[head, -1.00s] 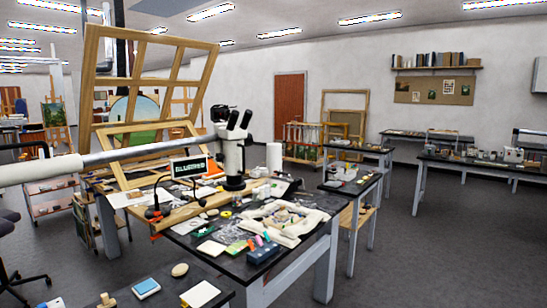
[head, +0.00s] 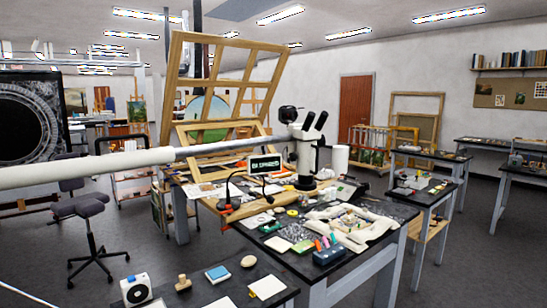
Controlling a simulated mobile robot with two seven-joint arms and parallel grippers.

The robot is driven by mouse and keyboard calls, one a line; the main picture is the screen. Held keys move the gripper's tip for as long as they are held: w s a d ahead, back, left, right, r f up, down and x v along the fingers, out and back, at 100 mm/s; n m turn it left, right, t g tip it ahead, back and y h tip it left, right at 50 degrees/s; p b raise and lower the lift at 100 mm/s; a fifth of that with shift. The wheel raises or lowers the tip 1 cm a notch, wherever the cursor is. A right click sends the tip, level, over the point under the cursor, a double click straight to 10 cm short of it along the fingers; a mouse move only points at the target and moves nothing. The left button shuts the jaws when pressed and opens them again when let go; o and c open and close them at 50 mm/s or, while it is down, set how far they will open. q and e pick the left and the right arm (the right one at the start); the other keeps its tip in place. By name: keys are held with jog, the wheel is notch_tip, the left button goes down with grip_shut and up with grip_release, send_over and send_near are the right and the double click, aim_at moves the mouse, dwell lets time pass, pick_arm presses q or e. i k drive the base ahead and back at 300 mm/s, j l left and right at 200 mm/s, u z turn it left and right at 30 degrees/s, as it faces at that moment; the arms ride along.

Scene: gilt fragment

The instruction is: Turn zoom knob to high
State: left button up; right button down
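A white stereo microscope (head: 307,155) with two black eyepieces (head: 314,121) stands over the far part of the black workbench. A dark round part (head: 288,114) shows at the head's upper left. I cannot make out the zoom knob or its setting at this distance. Neither of my grippers is in view.
The workbench (head: 402,209) carries a lit display (head: 265,163), an open white bundle (head: 352,222), a blue block (head: 328,256) and small tools. A nearer dark table holds a white round-faced device (head: 136,290). A swivel chair (head: 85,208) stands left.

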aim_at(293, 156)
jog(key=z, duration=0.2)
jog(key=u, duration=0.55)
jog(key=i+l+u, duration=0.25)
jog(key=l+u, duration=0.25)
jog(key=l, duration=0.15)
jog(key=i+l+u, duration=0.1)
jog(key=l+u, duration=0.15)
jog(key=l, duration=0.1)
